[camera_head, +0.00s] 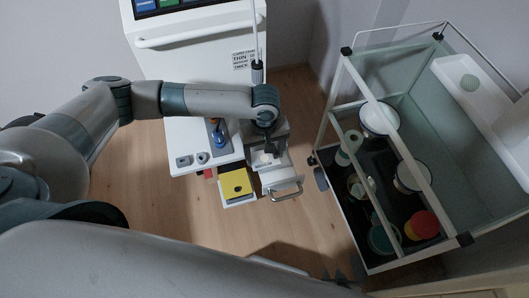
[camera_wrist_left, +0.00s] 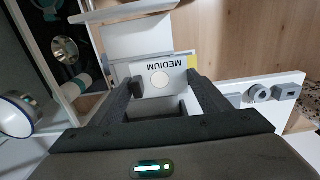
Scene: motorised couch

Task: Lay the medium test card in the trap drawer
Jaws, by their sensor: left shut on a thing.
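The medium test card (camera_wrist_left: 168,80) is white with a yellow end, a pale round spot and the word MEDIUM. In the wrist view it lies between the fingertips of my left gripper (camera_wrist_left: 163,84), which is shut on it. In the head view my left gripper (camera_head: 268,150) points down over the open trap drawer (camera_head: 279,176), which has a metal handle. The card is small and partly hidden there; I cannot tell whether it touches the drawer floor. Dark fingers of my right gripper (camera_head: 344,272) show at the bottom edge, too unclear to tell their opening.
A yellow tray with a black spot (camera_head: 236,184) stands left of the drawer. A white worktop (camera_head: 190,140) with small fittings and a blue item is beside it. A glass-sided cart (camera_head: 330,115) with jars stands right. Wooden floor in front is clear.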

